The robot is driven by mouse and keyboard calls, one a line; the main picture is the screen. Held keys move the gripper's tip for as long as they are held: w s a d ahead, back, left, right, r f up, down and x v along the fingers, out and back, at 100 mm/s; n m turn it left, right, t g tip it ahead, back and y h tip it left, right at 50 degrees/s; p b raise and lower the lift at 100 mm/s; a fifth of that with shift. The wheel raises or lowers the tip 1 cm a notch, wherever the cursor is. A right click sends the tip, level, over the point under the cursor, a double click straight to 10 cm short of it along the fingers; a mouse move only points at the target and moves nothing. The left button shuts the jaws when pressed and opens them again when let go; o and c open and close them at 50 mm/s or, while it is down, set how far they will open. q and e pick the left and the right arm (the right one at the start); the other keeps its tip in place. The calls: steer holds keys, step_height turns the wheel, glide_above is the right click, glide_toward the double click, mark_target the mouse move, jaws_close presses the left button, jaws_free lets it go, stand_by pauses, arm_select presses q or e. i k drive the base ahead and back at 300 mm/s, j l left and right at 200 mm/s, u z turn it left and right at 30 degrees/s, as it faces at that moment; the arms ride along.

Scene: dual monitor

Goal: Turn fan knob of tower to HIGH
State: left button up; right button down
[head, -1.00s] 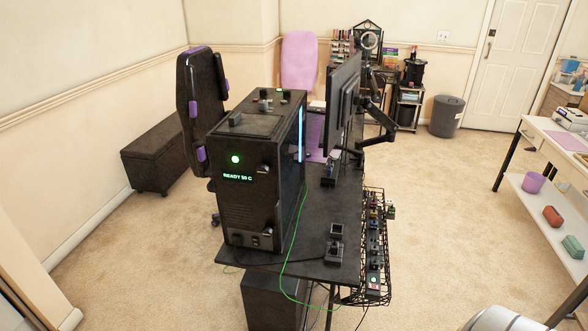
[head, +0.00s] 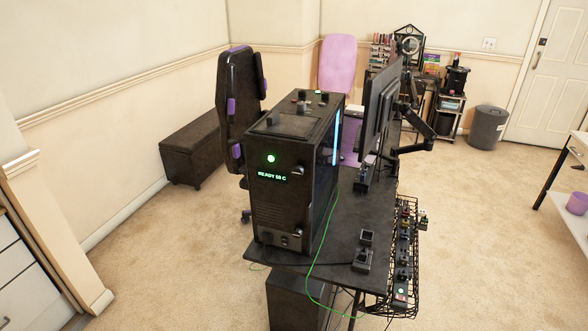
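The black computer tower (head: 268,215) stands upright on the near end of a black desk. Its near face has a lit green round button (head: 271,158) and a small display (head: 272,176) with green text that seems to read "READY 50 C". Dark knob-like controls show on its top, one at the near edge (head: 272,119) and others further back (head: 301,104). Two dark fittings stick out at the near face's right edge, an upper (head: 298,170) and a lower one (head: 298,229). I cannot tell which is the fan knob or read its setting. Neither gripper is in view.
The black desk (head: 345,225) carries monitors (head: 378,115) behind the tower and a small device (head: 363,252) near its front edge. A green cable (head: 312,275) hangs over that edge. A wire basket (head: 414,275) hangs right. Open carpet (head: 180,260) lies left and right.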

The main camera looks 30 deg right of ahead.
mark_target(300, 105)
steer(key=i+z, duration=0.15)
steer(key=z, duration=0.85)
